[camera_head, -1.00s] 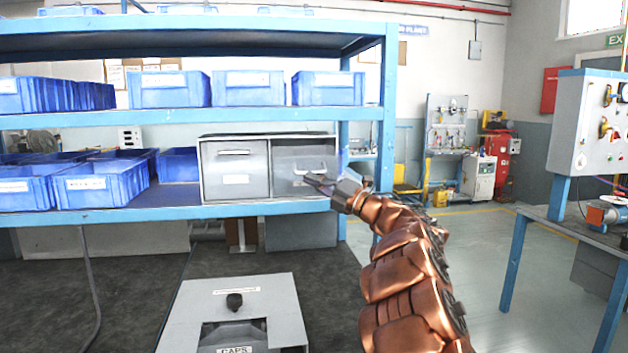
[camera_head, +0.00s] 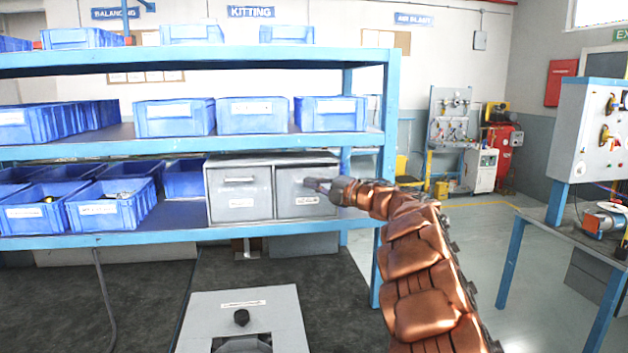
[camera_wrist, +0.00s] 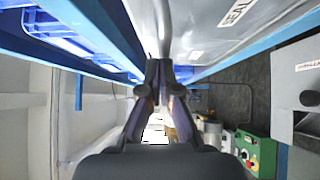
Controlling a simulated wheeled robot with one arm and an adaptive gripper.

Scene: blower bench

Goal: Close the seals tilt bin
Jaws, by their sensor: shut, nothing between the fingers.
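The seals tilt bin (camera_head: 289,207) is the right-hand grey bin of a two-bin metal case on the blue shelf. Its front now looks flush with the front of the left bin (camera_head: 239,188). In the wrist view, its grey face (camera_wrist: 200,22) fills the top, with a label starting "SEAL". My gripper (camera_head: 312,185) is at the upper part of the seals bin's front and hides its handle area in the head view. The fingers (camera_wrist: 163,72) are shut and empty, close to the bin face. I cannot tell whether they touch it.
Blue shelf edges (camera_head: 120,240) run below the bins, and blue crates (camera_head: 110,205) stand to the left. A grey box (camera_head: 245,310) with a black knob stands low in front. A shelf post (camera_head: 388,130) is beside my arm. Open floor lies to the right.

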